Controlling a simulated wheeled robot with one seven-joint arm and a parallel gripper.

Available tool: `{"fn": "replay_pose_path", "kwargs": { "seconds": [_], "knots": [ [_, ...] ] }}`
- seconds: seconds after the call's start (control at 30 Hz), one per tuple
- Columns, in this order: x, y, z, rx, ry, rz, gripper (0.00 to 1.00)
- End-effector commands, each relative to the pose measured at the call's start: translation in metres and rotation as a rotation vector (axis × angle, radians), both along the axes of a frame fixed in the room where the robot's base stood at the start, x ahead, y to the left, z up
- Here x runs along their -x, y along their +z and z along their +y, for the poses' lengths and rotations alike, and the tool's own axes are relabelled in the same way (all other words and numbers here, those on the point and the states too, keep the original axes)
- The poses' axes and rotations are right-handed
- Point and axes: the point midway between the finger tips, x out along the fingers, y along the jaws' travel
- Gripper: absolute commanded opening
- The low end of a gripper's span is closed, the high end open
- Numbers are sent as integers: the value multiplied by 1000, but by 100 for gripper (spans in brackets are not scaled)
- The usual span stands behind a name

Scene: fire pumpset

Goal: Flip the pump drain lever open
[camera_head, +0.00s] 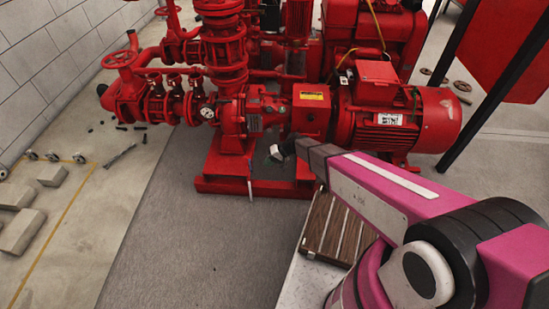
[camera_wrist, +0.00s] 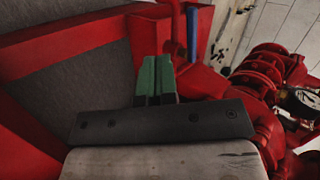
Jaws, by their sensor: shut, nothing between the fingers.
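In the wrist view my gripper (camera_wrist: 156,62) shows as two green fingers side by side, closed together with nothing between them. A narrow blue bar (camera_wrist: 192,35), which looks like the drain lever, stands upright just beyond the fingertips and to their right, apart from them. In the head view my gripper (camera_head: 272,153) is low in front of the red pump (camera_head: 232,118), above the base frame. I cannot make out the lever clearly in the head view.
The red base frame (camera_head: 225,185) runs below the pump, and the red motor (camera_head: 410,118) is to the right. Red flanged piping (camera_wrist: 262,75) and a dial gauge (camera_wrist: 300,103) are close on the right in the wrist view. The grey floor in front is clear.

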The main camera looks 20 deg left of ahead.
Motion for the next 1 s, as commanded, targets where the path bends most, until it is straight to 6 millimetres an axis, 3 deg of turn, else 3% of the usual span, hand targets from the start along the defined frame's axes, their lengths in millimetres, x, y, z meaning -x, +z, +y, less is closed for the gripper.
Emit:
{"fn": "replay_pose_path", "kwargs": {
  "seconds": [0.1, 0.4, 1.0],
  "knots": [
    [8, -16, 15, 1, 1, 1, 0],
    [26, -13, 43, 0, 1, 0, 0],
    [35, -12, 51, 1, -64, -1, 0]
  ]
}}
